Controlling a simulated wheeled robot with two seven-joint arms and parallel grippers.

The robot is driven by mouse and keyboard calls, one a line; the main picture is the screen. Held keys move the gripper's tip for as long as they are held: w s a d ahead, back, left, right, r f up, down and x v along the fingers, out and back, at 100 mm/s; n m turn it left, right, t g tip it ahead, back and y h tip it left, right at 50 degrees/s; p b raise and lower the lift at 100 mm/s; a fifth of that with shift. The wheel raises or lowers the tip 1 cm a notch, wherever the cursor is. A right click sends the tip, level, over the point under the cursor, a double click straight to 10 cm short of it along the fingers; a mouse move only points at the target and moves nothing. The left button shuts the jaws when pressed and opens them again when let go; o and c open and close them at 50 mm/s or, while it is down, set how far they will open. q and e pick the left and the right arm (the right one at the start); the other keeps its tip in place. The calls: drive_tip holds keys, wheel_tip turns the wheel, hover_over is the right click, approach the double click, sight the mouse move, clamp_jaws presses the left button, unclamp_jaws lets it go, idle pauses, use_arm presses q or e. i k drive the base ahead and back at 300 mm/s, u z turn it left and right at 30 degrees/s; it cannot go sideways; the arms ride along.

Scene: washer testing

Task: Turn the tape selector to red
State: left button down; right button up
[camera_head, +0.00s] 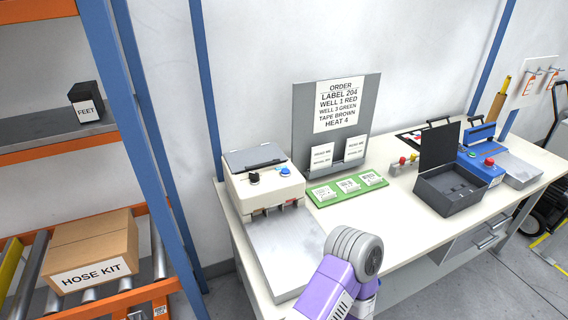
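A beige machine (262,190) stands at the left end of the white table. On its top are a small black knob (254,178) and a blue button (285,171). The knob's pointer and any colour marks around it are too small to read, and no label names it as the tape selector. A purple and grey link of my arm (345,275) rises at the bottom centre, in front of the table. Neither gripper shows in the view.
A metal plate (285,250) lies before the machine. A green board (346,188) with labels, an open grey box (447,192) and a blue device (485,167) stand further right. An order sign (340,105) reads "TAPE BROWN". A rack with a carton (92,248) is at left.

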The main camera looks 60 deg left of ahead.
sight(254, 176)
drive_tip(key=i, duration=0.4)
drive_tip(key=u, duration=2.95)
